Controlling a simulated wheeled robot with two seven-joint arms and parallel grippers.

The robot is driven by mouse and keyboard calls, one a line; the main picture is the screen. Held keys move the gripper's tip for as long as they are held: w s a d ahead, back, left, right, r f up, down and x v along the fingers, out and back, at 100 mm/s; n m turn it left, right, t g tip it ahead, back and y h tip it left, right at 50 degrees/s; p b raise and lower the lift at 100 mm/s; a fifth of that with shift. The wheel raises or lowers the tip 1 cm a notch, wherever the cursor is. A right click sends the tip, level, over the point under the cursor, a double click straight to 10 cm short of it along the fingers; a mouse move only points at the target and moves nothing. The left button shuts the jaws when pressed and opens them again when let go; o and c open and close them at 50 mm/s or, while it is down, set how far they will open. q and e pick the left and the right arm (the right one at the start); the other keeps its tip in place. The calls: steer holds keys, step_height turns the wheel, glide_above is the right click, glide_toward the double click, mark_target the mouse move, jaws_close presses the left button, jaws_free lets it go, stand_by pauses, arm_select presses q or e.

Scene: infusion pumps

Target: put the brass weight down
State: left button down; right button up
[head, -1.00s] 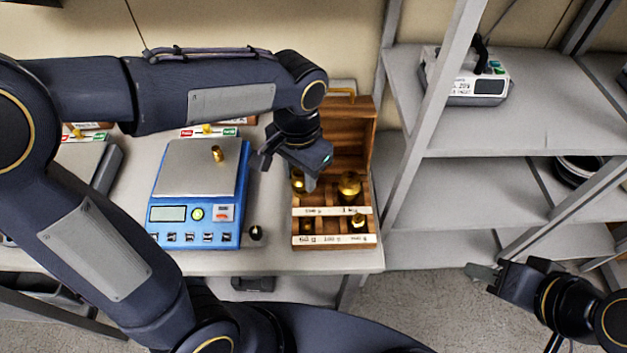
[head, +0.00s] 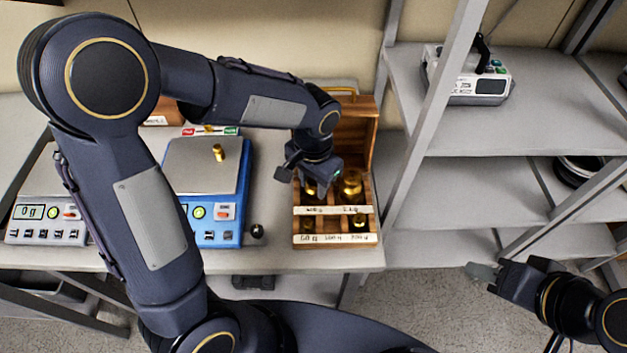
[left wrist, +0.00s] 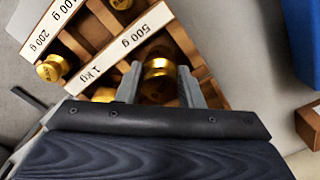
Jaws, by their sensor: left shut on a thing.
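My left gripper (head: 312,180) is at the back left compartment of the wooden weight box (head: 335,239). It is shut on a brass weight (left wrist: 158,80), whose two sides lie between the fingers in the left wrist view. The weight is at the slot by the "500 g" label; whether it touches the floor of the slot is hidden. A larger brass weight (head: 351,186) stands in the compartment to its right. My right gripper (head: 484,272) is far off at the right, over the floor; its finger gap is not clear.
The box's open lid (head: 355,130) stands behind. A smaller brass weight (head: 359,222) sits in the front right compartment. A blue scale (head: 226,233) carries a small brass weight (head: 218,152). A small dark object (head: 257,231) stands between scale and box. A metal shelf (head: 480,190) is at the right.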

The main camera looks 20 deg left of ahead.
mark_target(313, 181)
arm_select(q)
steer(key=shift+f, duration=0.2)
steer(key=c, duration=1)
jaws_free()
steer(key=shift+o, duration=0.2)
steer(key=shift+r, duration=0.1)
step_height(313, 181, up, 12)
steer(key=shift+r+p, duration=0.2)
steer(key=shift+p, duration=0.1)
